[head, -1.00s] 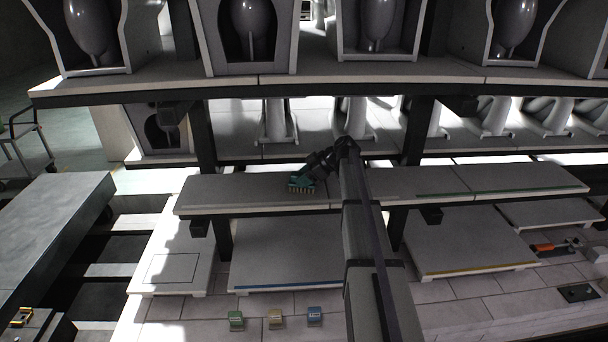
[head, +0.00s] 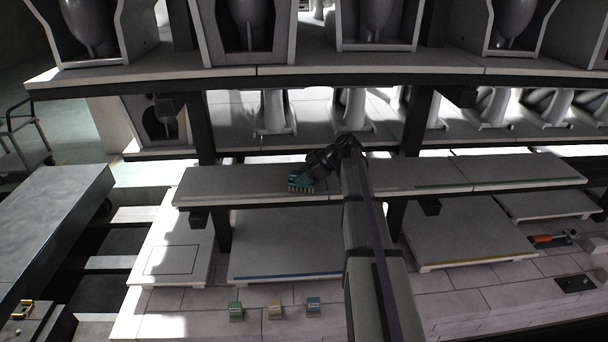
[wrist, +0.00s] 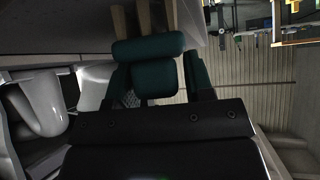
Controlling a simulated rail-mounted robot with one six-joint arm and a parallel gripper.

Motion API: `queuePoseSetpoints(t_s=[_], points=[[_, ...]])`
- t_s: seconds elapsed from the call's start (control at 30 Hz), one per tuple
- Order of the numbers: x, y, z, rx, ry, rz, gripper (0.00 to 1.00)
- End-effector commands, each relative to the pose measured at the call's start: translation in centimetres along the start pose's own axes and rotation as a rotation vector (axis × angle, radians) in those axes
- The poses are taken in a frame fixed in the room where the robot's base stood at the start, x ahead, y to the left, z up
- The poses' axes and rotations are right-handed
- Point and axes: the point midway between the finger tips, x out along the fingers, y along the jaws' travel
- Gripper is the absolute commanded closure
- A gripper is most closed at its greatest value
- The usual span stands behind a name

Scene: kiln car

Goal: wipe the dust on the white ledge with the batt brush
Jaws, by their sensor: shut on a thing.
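The batt brush (head: 301,184) shows in the head view as a green block with pale bristles along its lower edge. It is over the left part of the long pale ledge (head: 240,181), near the front edge. I cannot tell whether the bristles touch the ledge. My gripper (head: 312,171) is shut on the brush from the right and behind. I cannot make out dust on the ledge.
An upper shelf (head: 350,72) with grey ware overhangs the back. Dark posts (head: 411,128) stand near the ledge. A green stripe (head: 490,183) runs along the ledge's right part.

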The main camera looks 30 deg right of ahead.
Motion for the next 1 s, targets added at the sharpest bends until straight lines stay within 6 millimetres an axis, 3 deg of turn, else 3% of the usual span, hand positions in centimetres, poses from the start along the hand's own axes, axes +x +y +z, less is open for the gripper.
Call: queuePoseSetpoints(t_s=[0.17, 0.77, 1.0], points=[[-0.4, 0.1, -0.4, 0.0, 0.0, 0.001, 0.84], [-4.6, 0.1, -5.2, 0.0, 0.0, 0.001, 0.84], [-4.6, 0.1, -5.3, 0.0, 0.0, 0.001, 0.84]])
